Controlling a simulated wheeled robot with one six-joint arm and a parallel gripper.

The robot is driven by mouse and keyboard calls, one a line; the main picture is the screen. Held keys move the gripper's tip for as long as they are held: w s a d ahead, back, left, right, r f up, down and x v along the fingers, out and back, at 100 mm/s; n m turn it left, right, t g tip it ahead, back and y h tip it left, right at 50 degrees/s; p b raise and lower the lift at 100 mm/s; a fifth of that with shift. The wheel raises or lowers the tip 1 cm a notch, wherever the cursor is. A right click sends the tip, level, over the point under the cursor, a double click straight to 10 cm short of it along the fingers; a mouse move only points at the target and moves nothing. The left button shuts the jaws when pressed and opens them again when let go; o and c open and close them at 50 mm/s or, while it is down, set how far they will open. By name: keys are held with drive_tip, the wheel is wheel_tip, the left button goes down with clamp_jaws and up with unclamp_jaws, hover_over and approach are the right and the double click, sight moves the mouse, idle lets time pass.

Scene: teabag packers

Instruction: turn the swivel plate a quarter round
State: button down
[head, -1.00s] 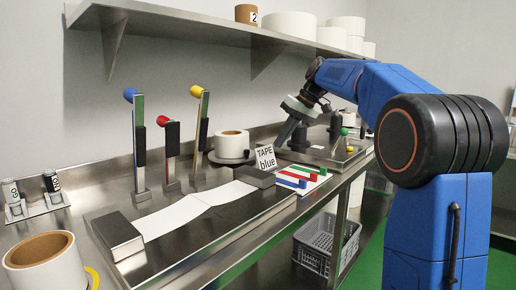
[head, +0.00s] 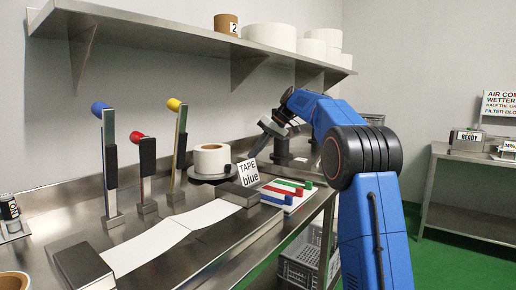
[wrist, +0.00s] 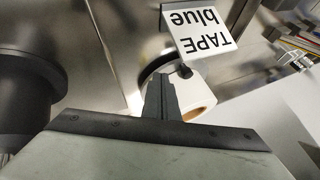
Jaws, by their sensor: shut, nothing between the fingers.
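A dark round plate (head: 196,177) lies on the steel bench and looks like the swivel plate. A white tape roll (head: 212,158) stands on it. In the wrist view the plate's dark rim (wrist: 150,69) shows as an arc behind the roll (wrist: 195,98), with a small dark knob (wrist: 184,71) at the roll's far edge. My gripper (head: 254,152) points down and left, right of the roll. In the wrist view my gripper (wrist: 160,80) is shut and empty, overlapping the roll; I cannot tell whether it touches anything. The fingers hide part of roll and plate.
A "TAPE blue" sign (head: 250,174) stands close to the roll. Blue (head: 109,150), red (head: 146,165) and yellow (head: 178,145) topped levers stand left. A white board with coloured bars (head: 290,193) lies in front right. A shelf (head: 150,43) hangs above.

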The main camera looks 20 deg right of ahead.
sight(232, 172)
drive_tip(key=x, duration=0.4)
drive_tip(key=shift+a+f, duration=0.2)
drive_tip(key=shift+f, duration=0.1)
drive_tip(key=a, duration=0.3)
drive_tip(key=shift+s, duration=0.4)
drive_tip(key=shift+s+a+f, duration=0.1)
drive_tip(key=shift+a, duration=0.35)
drive_tip(key=shift+s+a, duration=0.15)
drive_tip(key=shift+s, duration=0.05)
